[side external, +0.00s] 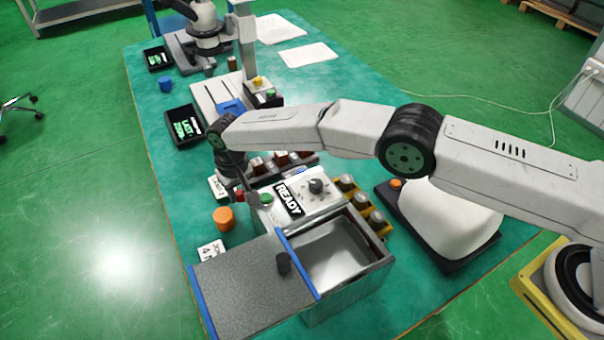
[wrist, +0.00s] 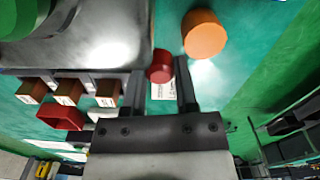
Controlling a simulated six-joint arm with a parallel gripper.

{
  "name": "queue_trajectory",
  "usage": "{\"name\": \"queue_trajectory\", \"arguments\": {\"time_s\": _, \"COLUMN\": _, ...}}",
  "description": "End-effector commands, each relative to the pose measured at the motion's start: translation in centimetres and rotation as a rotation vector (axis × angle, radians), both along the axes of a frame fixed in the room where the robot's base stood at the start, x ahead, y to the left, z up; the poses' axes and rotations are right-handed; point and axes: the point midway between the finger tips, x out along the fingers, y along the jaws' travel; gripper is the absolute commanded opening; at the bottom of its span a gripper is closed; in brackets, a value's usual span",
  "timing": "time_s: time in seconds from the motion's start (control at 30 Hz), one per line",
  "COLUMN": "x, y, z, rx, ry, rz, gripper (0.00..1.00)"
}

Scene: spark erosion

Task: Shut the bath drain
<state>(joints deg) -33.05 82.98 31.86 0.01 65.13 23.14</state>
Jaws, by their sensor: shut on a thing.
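The bath (side external: 372,262) is an open metal tank at the front, with a bright bare floor in its visible part. A grey sliding lid (side external: 235,290) with a black knob lies to its left. My gripper (side external: 243,195) points down by the left end of the control box. In the wrist view my gripper (wrist: 160,84) is shut on a round red knob (wrist: 160,72), which sits between the fingertips. The red knob also shows in the side view (side external: 238,193), partly hidden by my fingers. The drain opening itself is not visible.
An orange cylinder (side external: 223,218) stands close by; it shows in the wrist view (wrist: 204,34). The READY box (side external: 305,205) carries a dial and green button. A rack of brown blocks (wrist: 67,92) and a red piece (wrist: 60,116) are near. A white-covered unit (side external: 450,215) stands right.

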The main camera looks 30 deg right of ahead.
Motion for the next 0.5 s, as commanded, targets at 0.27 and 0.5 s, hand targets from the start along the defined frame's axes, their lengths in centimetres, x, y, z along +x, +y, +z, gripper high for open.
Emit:
{"name": "queue_trajectory", "arguments": {"time_s": 0.27, "x": -0.03, "y": 0.01, "z": 0.02, "rx": -0.001, "ry": 0.001, "rz": 0.000, "gripper": 0.72}}
{"name": "queue_trajectory", "arguments": {"time_s": 0.5, "x": -0.02, "y": 0.02, "z": 0.01, "rx": -0.001, "ry": 0.001, "rz": -0.001, "gripper": 0.72}}
